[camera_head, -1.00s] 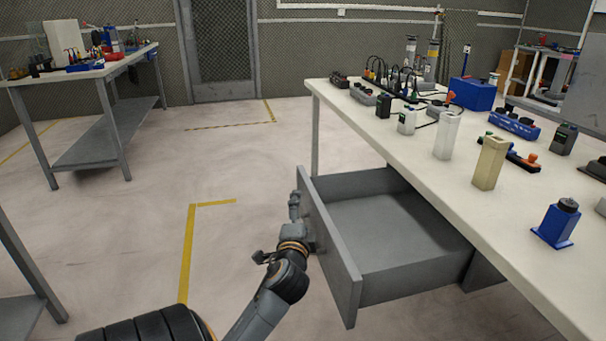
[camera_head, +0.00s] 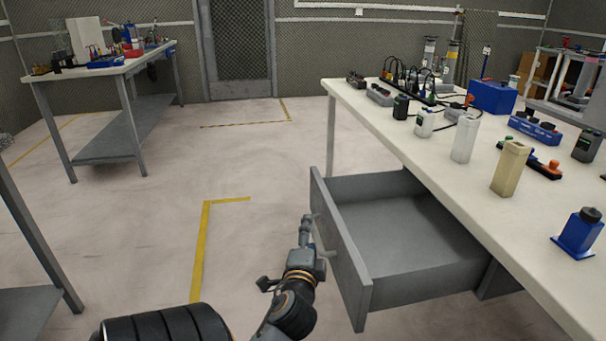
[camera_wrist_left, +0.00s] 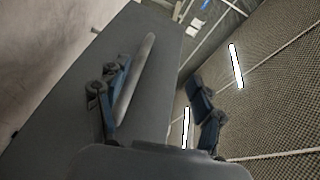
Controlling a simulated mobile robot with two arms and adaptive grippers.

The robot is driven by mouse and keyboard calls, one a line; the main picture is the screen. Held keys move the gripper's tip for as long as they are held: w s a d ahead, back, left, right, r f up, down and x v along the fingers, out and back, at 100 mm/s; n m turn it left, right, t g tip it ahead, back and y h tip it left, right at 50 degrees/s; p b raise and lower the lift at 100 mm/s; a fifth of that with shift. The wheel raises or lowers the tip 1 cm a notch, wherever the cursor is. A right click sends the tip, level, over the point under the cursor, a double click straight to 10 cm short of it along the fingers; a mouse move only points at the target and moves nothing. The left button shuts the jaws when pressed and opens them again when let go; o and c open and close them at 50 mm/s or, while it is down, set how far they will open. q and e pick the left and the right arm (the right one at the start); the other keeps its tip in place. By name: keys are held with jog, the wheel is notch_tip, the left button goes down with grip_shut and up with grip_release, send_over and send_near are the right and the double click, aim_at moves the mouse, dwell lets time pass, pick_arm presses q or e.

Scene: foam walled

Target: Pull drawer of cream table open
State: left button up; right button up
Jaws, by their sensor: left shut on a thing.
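The cream table (camera_head: 440,150) stands on the right. Its grey drawer (camera_head: 410,238) is pulled well out, with its empty inside showing. The drawer's front panel (camera_head: 342,250) faces left, and it fills the middle of the left wrist view (camera_wrist_left: 75,100). The bar handle (camera_wrist_left: 134,78) runs along that panel. My left gripper (camera_head: 307,232) is at the panel's outer face, shut on the handle. In the left wrist view, one finger lies beside the handle and the other shows past the panel's edge. Exact finger contact is hard to see. My right gripper is not in view.
Bottles, blocks and a blue box (camera_head: 492,97) stand on the tabletop. Another workbench (camera_head: 105,68) with tools is at the back left. A grey table part (camera_head: 30,250) shows at the left edge. The floor left of the drawer is clear, with yellow tape (camera_head: 201,245).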

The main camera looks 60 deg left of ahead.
pick_arm(q)
jog(key=shift+t, duration=0.3)
jog(key=s+d+r, duration=0.2)
jog(key=shift+d+r, duration=0.3)
jog(key=shift+r, duration=0.1)
jog(key=shift+c, duration=0.7)
jog(key=f+b+v, duration=0.1)
jog(key=v, duration=0.6)
jog(key=shift+f+b, duration=0.25)
jog(key=shift+b, duration=0.05)
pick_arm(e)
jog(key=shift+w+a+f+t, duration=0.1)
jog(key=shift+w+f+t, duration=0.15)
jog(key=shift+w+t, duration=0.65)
pick_arm(q)
jog(key=shift+a, duration=0.1)
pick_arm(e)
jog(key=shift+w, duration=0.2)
pick_arm(q)
jog(key=shift+s, duration=0.1)
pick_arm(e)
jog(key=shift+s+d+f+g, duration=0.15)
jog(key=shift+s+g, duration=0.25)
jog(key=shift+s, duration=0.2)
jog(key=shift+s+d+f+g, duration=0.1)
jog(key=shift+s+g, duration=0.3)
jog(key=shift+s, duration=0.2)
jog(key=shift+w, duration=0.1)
